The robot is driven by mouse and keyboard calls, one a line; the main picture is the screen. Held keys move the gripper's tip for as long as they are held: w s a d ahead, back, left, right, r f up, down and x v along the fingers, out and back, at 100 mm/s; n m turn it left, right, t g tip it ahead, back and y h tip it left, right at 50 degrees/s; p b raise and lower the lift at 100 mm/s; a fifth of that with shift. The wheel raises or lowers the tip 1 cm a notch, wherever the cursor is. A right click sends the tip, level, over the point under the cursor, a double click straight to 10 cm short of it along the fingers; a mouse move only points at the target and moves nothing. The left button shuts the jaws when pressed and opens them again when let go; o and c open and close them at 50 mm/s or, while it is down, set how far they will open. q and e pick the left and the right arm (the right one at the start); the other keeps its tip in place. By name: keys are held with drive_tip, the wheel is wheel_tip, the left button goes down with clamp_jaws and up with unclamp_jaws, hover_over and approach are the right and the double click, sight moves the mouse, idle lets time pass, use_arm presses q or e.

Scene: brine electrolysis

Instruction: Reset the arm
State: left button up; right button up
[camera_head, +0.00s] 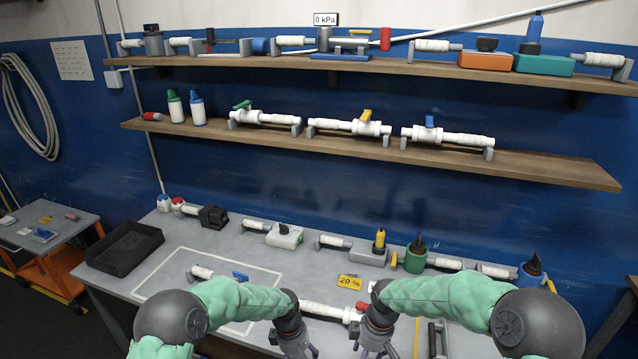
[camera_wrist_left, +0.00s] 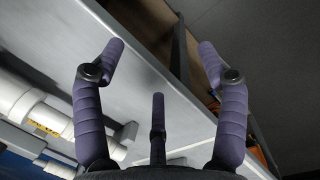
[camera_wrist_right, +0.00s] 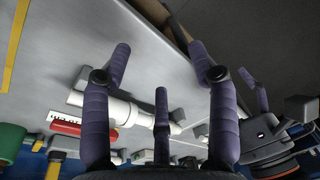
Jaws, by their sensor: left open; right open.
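In the head view, my left gripper (camera_head: 300,348) hangs low over the front of the workbench (camera_head: 215,240), left of centre. My right gripper (camera_head: 374,348) is close beside it on the right, with a gap between the two. In the left wrist view, its purple fingers (camera_wrist_left: 160,72) are spread with nothing between them, over the bench's front edge. In the right wrist view, the fingers (camera_wrist_right: 158,72) are also spread and hold nothing. A white pipe with a red valve handle (camera_head: 361,307) lies on the bench behind and between the grippers; it shows in the right wrist view (camera_wrist_right: 115,105).
A black tray (camera_head: 122,252) sits at the bench's left end. Several pipe pieces and bottles line the bench's back. A yellow "20 %" sign (camera_head: 350,282) is near the middle. Two wooden shelves (camera_head: 540,170) with pipes and valves hang above. An orange cart (camera_head: 65,270) stands left.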

use_arm(q)
drive_tip(key=s+a+f+m, duration=0.1)
drive_tip(key=s+f+m, duration=0.2)
drive_tip(key=s, duration=0.5)
drive_tip(key=s+a+f+m+h, duration=0.1)
drive_tip(key=s+a+f+m, duration=0.1)
drive_tip(key=s+f, duration=0.4)
drive_tip(key=s+a+f+m+h, duration=0.1)
drive_tip(key=s+f+m, duration=0.2)
drive_tip(key=s, duration=0.9)
drive_tip(key=shift+a+f+m+t, duration=0.3)
drive_tip(key=shift+f+t, duration=0.1)
drive_tip(key=shift+f, duration=0.45)
use_arm(e)
drive_tip(key=s+a+f+m+y, duration=0.2)
drive_tip(key=s+f+m, duration=1.2)
drive_tip(key=s+f, duration=0.7)
drive_tip(key=shift+s+t, duration=0.3)
drive_tip(key=shift+s, duration=0.45)
